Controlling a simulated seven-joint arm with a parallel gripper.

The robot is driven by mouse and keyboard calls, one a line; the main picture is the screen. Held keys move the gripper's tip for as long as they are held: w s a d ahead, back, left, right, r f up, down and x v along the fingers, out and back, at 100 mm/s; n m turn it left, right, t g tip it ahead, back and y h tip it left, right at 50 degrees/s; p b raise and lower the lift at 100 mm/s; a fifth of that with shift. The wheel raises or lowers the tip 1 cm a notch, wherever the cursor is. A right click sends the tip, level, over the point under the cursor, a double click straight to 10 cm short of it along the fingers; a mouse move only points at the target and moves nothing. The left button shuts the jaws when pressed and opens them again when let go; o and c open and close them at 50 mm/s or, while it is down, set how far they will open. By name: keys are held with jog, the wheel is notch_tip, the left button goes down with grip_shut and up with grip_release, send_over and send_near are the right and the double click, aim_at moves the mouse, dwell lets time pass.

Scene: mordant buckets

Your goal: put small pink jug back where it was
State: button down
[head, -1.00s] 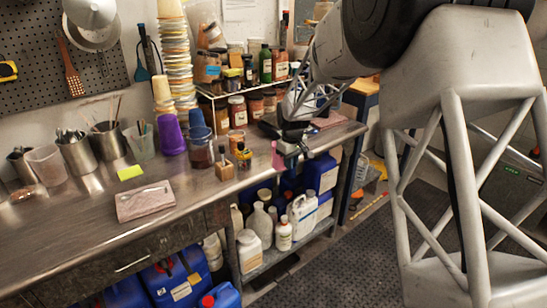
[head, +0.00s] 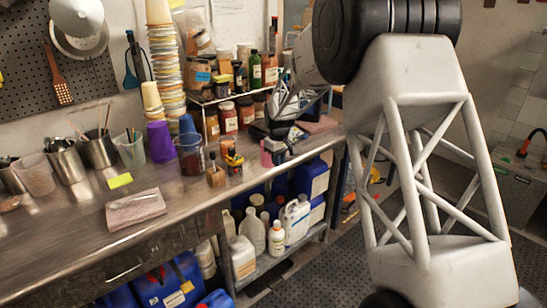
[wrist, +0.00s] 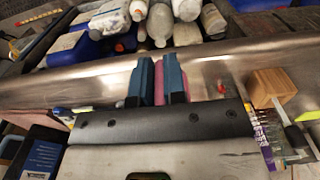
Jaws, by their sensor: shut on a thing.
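My gripper (head: 277,148) is at the right end of the steel bench (head: 90,237) in the head view. Its jaws are shut on the small pink jug (head: 266,155), which is mostly hidden by the gripper. In the wrist view a narrow pink strip of the jug (wrist: 158,82) shows between the two teal fingertips (wrist: 159,72). The fingers and jug appear over the bench's front edge strip. I cannot tell whether the jug touches the bench.
A wooden block (head: 215,177), a marker holder (head: 234,162) and a dark-filled beaker (head: 190,160) stand left of the gripper. Jars on a wire rack (head: 229,118) are behind.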

jog(key=shift+w+a+f, duration=0.15)
jog(key=shift+w+a, duration=0.25)
jog(key=shift+w, duration=1.15)
jog(key=shift+w+a+f, duration=0.1)
jog(key=shift+w+a, duration=0.35)
jog(key=shift+w, duration=1.15)
jog(key=shift+w+a+f, duration=0.15)
jog(key=shift+w+a, duration=0.25)
jog(key=shift+w, duration=1.15)
jog(key=shift+f, duration=1.8)
jog(key=shift+f, duration=0.15)
jog(key=c, duration=1.2)
grip_release()
notch_tip(320, 180, up, 12)
jog(key=shift+r, duration=0.15)
jog(key=shift+s+r, duration=0.1)
